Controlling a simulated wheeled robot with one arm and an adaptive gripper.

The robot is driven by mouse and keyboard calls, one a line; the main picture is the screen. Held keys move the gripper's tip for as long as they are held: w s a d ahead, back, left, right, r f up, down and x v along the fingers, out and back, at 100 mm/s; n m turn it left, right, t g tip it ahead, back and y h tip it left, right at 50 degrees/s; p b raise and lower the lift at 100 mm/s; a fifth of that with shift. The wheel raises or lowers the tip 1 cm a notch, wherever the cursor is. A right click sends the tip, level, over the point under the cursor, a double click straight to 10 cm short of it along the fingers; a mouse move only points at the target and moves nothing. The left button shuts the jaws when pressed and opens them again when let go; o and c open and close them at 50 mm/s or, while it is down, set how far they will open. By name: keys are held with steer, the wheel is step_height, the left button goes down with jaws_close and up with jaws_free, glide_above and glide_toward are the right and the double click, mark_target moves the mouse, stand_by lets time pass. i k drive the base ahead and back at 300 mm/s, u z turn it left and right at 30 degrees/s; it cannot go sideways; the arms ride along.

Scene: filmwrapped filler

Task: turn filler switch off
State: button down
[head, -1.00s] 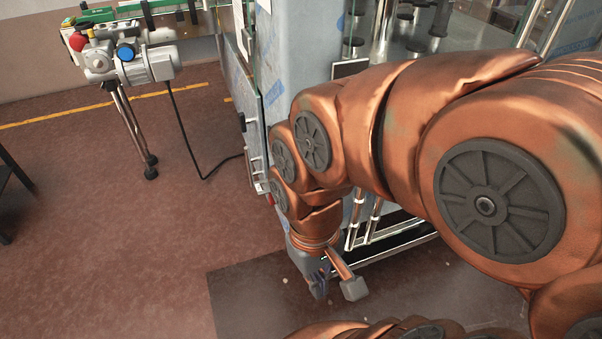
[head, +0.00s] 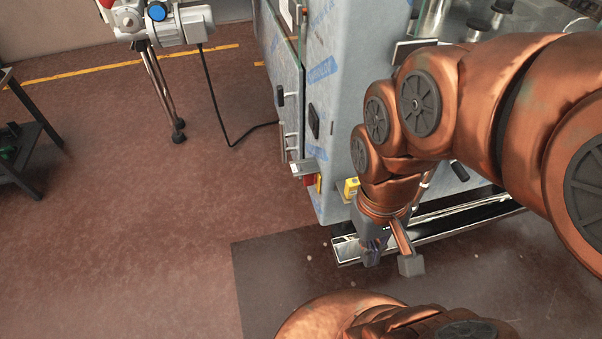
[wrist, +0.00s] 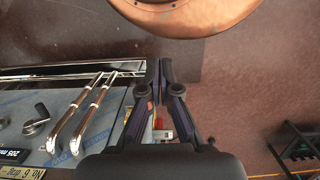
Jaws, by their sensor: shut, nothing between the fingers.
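The filler (head: 335,110) is a grey cabinet with blue-printed film. On its lower left side sits a small grey box with a red and yellow switch (head: 312,180). A red part, probably this switch (wrist: 158,123), shows between my fingers in the wrist view, mostly hidden by them. My gripper (head: 374,252) hangs low in front of the cabinet's bottom edge, to the right of and below the switch in the head view. Its fingers meet at the tips in the wrist view (wrist: 160,66) and hold nothing. It appears apart from the switch.
A yellow box (head: 350,188) sits on the cabinet front beside my wrist. A metal rail (head: 460,215) runs along its base. A black cable (head: 213,95) links the cabinet to a motor on legs. A dark cart (head: 30,135) stands far left.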

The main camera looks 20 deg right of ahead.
mark_target(310, 179)
steer(key=u, duration=0.35)
steer(key=k, duration=0.45)
steer(key=u, duration=1.4)
steer(key=i, duration=0.9)
steer(key=z, duration=0.15)
